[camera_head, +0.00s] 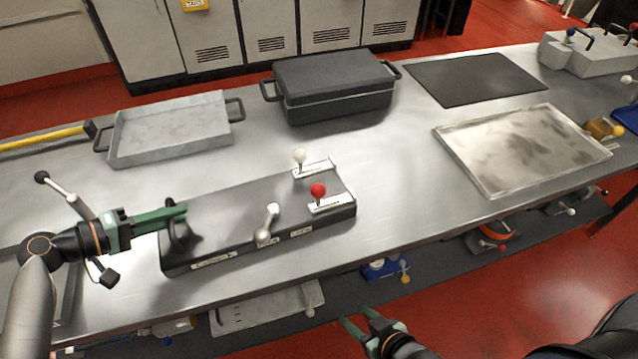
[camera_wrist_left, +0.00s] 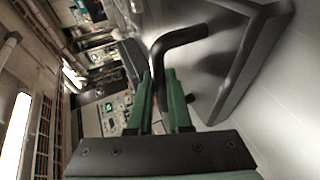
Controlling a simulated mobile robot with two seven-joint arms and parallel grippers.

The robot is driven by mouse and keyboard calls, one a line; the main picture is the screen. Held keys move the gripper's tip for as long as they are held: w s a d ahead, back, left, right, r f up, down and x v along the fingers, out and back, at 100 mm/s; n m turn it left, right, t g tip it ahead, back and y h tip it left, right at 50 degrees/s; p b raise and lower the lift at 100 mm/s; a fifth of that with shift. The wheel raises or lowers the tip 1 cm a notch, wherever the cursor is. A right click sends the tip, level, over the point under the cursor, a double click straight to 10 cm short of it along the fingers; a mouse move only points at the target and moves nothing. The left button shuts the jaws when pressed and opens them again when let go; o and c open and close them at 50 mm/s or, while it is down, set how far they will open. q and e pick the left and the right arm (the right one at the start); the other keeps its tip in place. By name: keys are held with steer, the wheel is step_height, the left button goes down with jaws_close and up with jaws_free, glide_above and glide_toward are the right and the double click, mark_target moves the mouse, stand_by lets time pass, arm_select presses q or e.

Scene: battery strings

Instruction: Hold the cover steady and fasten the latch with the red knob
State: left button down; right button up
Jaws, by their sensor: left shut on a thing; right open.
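The cover (camera_head: 235,210) is a long dark grey box-like piece lying on the steel bench. The red knob (camera_head: 318,190) stands on a pale latch plate (camera_head: 333,204) at its right end. My left gripper (camera_head: 180,214) is shut on the dark handle (camera_head: 172,242) at the cover's left end. In the left wrist view the bent handle (camera_wrist_left: 180,38) runs between the green fingers of my left gripper (camera_wrist_left: 162,88). My right gripper (camera_head: 358,325) is open and empty, low in front of the bench, well away from the red knob.
A white knob (camera_head: 299,156) on a second plate stands behind the red one. A pale lever (camera_head: 267,225) sits on the cover's front part. Behind are a grey tray (camera_head: 118,148) and a lidded dark box (camera_head: 335,85). A stained metal tray (camera_head: 520,150) lies right; bench between is clear.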

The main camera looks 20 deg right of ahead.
arm_select(q)
steer(key=shift+w+r, duration=0.15)
steer(key=shift+r, duration=0.2)
steer(key=shift+f, duration=0.15)
steer(key=shift+s+f, duration=0.25)
steer(key=shift+f, duration=0.2)
stand_by(0.7)
